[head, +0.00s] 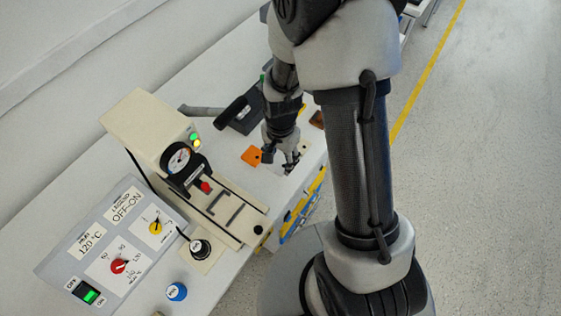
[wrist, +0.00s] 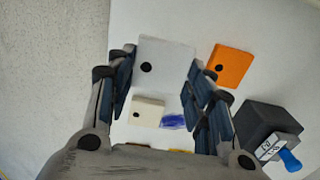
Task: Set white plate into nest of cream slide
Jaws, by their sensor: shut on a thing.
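The white plate (wrist: 167,62) has a black dot and sits between the fingers of my gripper (wrist: 158,95) in the wrist view. My gripper (head: 284,158) is shut on it, low over the table on the right of the machine in the head view. The plate is too small and covered to make out clearly there. The cream slide (head: 240,226) sticks out from the front of the cream machine (head: 150,128). Dark brackets (head: 225,205) stand on the slide, and no plate shows between them. A black dot marks its outer end.
An orange plate (head: 251,156) lies left of my gripper. A cream plate (wrist: 148,108) and a blue patch (wrist: 173,121) show in the wrist view. A dark box (wrist: 268,128) is at its right. A grey control panel (head: 105,240) and knobs stand left of the slide.

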